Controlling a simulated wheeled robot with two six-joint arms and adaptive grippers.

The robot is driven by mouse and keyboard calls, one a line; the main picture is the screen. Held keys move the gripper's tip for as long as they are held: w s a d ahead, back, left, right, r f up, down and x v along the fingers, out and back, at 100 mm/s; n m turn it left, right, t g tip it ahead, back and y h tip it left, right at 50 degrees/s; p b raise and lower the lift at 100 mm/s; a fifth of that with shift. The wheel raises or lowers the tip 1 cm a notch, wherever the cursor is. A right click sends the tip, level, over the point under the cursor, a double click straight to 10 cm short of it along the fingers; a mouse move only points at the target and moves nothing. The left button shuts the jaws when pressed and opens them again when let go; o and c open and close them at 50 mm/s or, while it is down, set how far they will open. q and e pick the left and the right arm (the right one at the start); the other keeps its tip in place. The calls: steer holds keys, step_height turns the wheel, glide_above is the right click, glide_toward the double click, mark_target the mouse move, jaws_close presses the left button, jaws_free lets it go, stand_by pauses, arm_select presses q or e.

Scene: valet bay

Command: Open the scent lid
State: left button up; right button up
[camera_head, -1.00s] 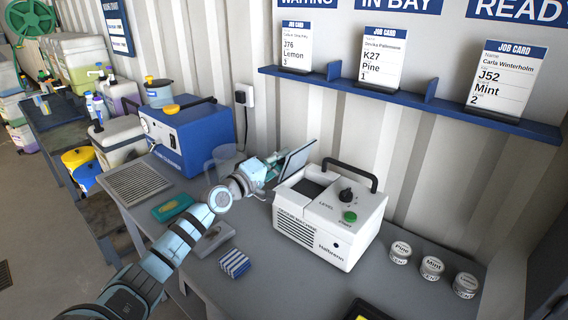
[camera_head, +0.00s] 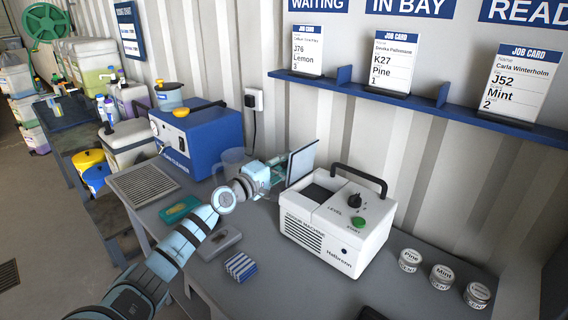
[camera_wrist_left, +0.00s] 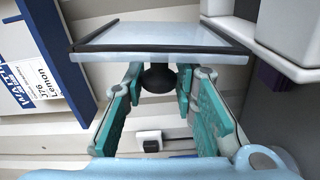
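The white scent machine (camera_head: 335,232) stands on the grey bench, with a black handle, a dial and a green button on top. Its lid (camera_head: 302,162), a flat dark-edged panel, stands raised at the left side of a dark recess (camera_head: 318,191) in the machine's top. My left gripper (camera_head: 279,168) is just left of the lid. In the left wrist view, the lid (camera_wrist_left: 160,40) spans the top, and its round black knob (camera_wrist_left: 158,77) sits between my left fingertips, which appear to close on it from both sides. My right gripper is not in view.
Three scent tins, Pine (camera_head: 411,260), Mint (camera_head: 441,276) and one with an unreadable label (camera_head: 477,294), stand right of the machine. A blue cleaner unit (camera_head: 200,140) stands behind left. A shelf (camera_head: 420,105) with job cards hangs above.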

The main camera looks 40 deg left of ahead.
arm_select(q)
steer(key=shift+o, duration=1.2)
